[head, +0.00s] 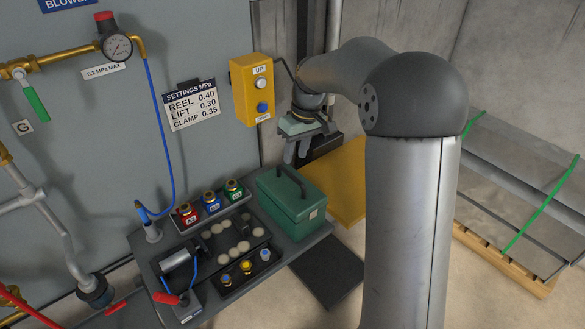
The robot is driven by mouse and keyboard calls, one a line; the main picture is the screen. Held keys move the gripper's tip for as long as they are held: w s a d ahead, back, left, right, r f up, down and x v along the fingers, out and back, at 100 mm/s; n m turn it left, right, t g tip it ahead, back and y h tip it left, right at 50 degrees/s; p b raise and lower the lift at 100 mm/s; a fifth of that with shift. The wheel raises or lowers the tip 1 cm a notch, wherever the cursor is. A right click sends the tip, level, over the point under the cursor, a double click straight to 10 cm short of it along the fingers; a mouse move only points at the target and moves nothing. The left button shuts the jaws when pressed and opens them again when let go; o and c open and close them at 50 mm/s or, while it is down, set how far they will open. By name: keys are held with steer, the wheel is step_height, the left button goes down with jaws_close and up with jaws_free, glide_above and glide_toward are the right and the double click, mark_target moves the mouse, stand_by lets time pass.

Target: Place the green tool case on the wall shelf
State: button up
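The green tool case (291,204) stands upright on the right end of the dark bench (322,234). Its dark carrying handle (287,181) is on top, and a small pale label is on its front. My gripper (297,158) hangs above and behind the case, pointing down. Its two fingers look a little apart, with nothing between them, and they appear clear of the handle. I cannot make out a wall shelf in this view.
A yellow control box (252,89) is on the grey wall near my gripper. Red, blue and green fittings (211,201) and round discs lie left of the case. A pressure gauge (117,46) and blue hose are farther left. Metal sheets (520,190) lie on a pallet at right.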

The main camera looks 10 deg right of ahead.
steer(key=s+r+m+h, duration=0.2)
steer(key=s+r+m, duration=0.1)
steer(key=s, duration=1.5)
steer(key=s+f+m, duration=0.1)
steer(key=s+f, duration=0.1)
steer(key=s, duration=0.4)
steer(key=s+f+m, duration=0.1)
steer(key=s+f, duration=0.2)
steer(key=s, duration=0.4)
steer(key=shift+s+d+f, duration=0.2)
steer(key=shift+d+f, duration=0.05)
steer(key=shift+d, duration=0.15)
